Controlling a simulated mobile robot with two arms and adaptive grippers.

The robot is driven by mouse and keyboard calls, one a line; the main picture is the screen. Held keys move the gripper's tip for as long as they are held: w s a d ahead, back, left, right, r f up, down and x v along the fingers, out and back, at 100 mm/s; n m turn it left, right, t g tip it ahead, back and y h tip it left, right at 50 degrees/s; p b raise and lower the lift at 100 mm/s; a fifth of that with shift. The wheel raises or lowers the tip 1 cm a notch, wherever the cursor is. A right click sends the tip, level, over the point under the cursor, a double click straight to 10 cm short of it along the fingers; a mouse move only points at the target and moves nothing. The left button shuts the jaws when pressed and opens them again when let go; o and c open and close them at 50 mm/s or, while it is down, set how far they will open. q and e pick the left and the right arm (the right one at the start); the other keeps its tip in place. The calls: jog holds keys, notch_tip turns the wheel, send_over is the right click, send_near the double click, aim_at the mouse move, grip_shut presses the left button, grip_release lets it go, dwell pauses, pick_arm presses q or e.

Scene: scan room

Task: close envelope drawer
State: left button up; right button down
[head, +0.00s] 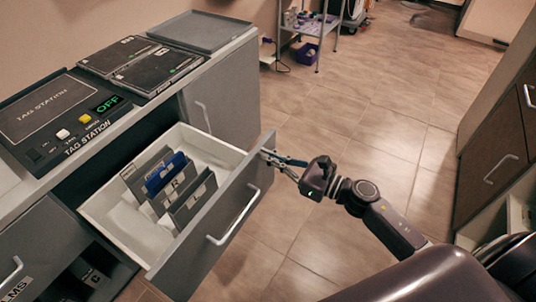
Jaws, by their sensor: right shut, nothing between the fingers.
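The envelope drawer (212,240) is pulled out of the grey cabinet on the left. It has a white inside, a grey front and a pale bar handle (234,216). Grey dividers (192,204) and a blue item (166,174) stand in it. My right gripper (268,156) is shut and empty, with its fingertips at the far top corner of the drawer front. I cannot tell whether they touch it. My left gripper is not in view.
A tag station (48,110) with a lit OFF display and a grey tray (198,32) are on the counter. A wheeled cart (312,28) stands at the back. Brown cabinets (492,150) line the right side. The tiled floor between is clear.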

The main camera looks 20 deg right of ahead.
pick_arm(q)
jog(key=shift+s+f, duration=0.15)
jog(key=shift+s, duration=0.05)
pick_arm(e)
jog(key=shift+a, duration=0.1)
